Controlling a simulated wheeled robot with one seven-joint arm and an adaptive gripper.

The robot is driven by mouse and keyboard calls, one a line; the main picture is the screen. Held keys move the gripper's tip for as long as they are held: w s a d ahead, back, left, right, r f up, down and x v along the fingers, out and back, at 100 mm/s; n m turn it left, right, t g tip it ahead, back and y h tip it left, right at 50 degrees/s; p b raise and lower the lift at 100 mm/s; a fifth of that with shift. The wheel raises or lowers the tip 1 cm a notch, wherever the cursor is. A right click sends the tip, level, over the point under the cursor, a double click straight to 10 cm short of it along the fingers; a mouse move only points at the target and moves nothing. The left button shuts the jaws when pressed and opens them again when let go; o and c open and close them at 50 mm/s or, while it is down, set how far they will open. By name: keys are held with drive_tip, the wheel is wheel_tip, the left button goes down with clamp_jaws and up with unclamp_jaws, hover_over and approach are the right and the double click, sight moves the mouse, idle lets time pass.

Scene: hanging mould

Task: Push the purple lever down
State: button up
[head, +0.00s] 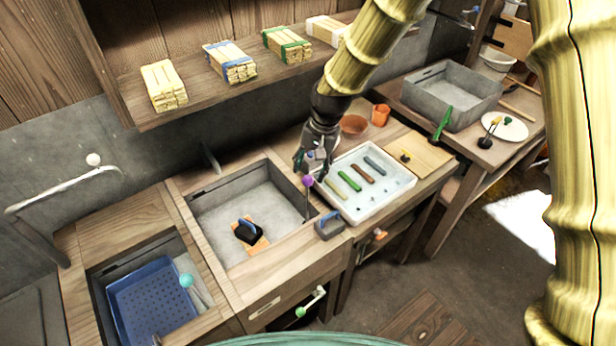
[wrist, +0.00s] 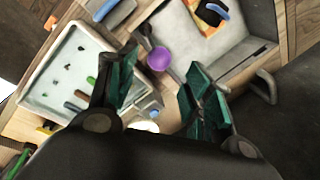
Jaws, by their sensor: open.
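The purple lever shows as a purple ball knob (head: 308,181) at the right edge of the grey sink basin, beside the white tray. In the wrist view the purple knob (wrist: 159,59) lies ahead of the fingers, near the gap between them. A dark piece seen beside the knob appears to be its stem. My gripper (head: 316,162) is just above the knob in the head view. In the wrist view my gripper (wrist: 160,95) has its two teal-padded fingers apart with nothing between them. I cannot tell whether a finger touches the knob.
The white tray (head: 384,205) with several coloured bars stands right of the knob. The grey basin (head: 275,190) holds a black-and-blue tool (head: 248,232). A lever with a teal knob (head: 186,280) stands by the blue crate (head: 125,290). A shelf (head: 200,100) with wood bundles hangs above.

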sight(309, 177)
drive_tip(key=shift+a+f+p, duration=0.15)
drive_tip(key=shift+f+p, duration=0.2)
drive_tip(key=shift+f, duration=0.65)
drive_tip(key=shift+a+f+p, duration=0.2)
drive_tip(key=shift+f+p, duration=0.1)
drive_tip(key=shift+f, duration=0.7)
drive_tip(key=shift+a+f+p, duration=0.15)
drive_tip(key=shift+f+p, duration=0.2)
drive_tip(key=shift+f, duration=0.65)
drive_tip(key=shift+f, duration=0.1)
